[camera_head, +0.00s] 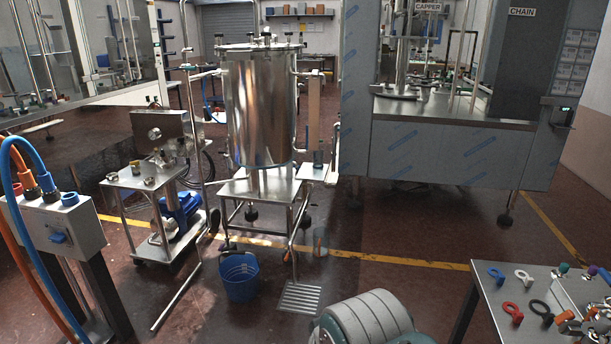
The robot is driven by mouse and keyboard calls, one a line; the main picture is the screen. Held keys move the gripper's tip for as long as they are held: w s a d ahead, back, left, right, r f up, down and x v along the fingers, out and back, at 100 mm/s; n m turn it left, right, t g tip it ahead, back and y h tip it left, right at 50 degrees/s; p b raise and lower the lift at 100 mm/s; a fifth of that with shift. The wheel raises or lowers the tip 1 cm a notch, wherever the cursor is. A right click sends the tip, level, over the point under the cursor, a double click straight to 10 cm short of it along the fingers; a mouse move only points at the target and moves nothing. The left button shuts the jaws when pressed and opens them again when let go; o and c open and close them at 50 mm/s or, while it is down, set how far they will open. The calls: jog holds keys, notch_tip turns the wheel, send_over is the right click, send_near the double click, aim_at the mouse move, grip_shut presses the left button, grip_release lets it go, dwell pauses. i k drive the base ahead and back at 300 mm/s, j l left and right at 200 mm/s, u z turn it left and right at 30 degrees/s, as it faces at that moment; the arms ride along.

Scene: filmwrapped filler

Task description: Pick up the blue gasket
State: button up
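On the metal table (480,291) at the lower right lies a small blue ring-like piece (496,274), near the table's left edge. It looks like a blue gasket, but it is too small to tell its exact form. I cannot tell from this view which is the gasket named. My gripper is not in view.
White (524,276), red (512,312) and black (541,311) pieces lie near the blue one on the table, with metal fittings to their right. A ribbed grey-green rounded object (368,320) is at bottom centre. A blue bucket (240,280) stands on the floor.

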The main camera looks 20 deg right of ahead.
aim_at(500, 277)
jog(key=i+l+z, duration=0.1)
jog(key=i+z, duration=0.8)
jog(key=i+j+z, duration=0.4)
jog(key=i, duration=0.15)
jog(key=i+z, duration=0.2)
jog(key=z, duration=0.2)
jog(key=i+z, duration=0.25)
jog(key=z, duration=0.15)
jog(key=i+z, duration=0.2)
jog(key=z, duration=0.2)
jog(key=i+j+z, duration=0.15)
jog(key=z, duration=0.25)
jog(key=i+j+z, duration=0.15)
jog(key=i+z, duration=0.2)
jog(key=i+j+z, duration=0.2)
jog(key=z, duration=0.2)
